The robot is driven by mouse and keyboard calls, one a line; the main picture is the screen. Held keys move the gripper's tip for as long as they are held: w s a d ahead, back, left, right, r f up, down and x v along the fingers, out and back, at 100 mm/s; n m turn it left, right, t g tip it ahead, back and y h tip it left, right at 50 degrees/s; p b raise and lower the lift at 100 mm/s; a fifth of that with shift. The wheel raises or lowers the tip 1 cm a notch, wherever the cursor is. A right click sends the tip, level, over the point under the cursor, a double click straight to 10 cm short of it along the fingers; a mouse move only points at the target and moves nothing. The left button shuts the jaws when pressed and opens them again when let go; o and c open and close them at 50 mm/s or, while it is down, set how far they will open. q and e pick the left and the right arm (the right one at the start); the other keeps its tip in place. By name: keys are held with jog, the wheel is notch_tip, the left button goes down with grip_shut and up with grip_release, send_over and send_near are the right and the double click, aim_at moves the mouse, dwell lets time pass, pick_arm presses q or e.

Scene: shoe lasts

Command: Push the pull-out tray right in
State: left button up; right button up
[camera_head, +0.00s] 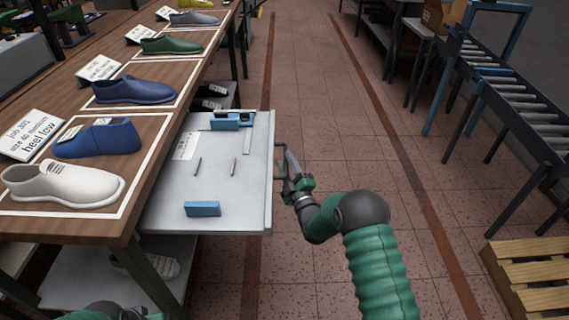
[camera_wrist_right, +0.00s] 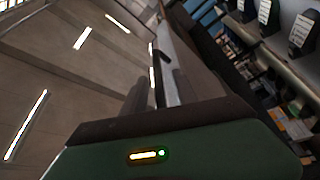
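The pull-out tray (camera_head: 222,170) is a pale grey board standing out from the right side of the wooden bench. A dark bracket-like handle (camera_head: 278,160) shows at its right edge. My right gripper (camera_head: 288,163) is at this edge, beside or at the handle; I cannot tell whether it touches. Its fingers overlap the handle in the head view, so their opening is unclear. The right wrist view shows the dark gripper body and narrow finger shapes, with no clear gap. Part of my left arm shows at the bottom left; its gripper is not seen.
On the tray lie a blue block (camera_head: 202,209), a blue and black item (camera_head: 232,121), two thin pins and a paper label. The bench (camera_head: 185,118) carries several shoe lasts and cards. A roller conveyor (camera_head: 505,85) and a pallet (camera_head: 528,275) stand right; the aisle floor is clear.

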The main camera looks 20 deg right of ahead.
jog(key=shift+w+d+r, duration=0.1)
jog(key=shift+w+d, duration=0.1)
jog(key=shift+w, duration=0.5)
jog(key=shift+a, duration=0.25)
jog(key=shift+c, duration=0.4)
grip_shut()
jog(key=shift+d, duration=0.1)
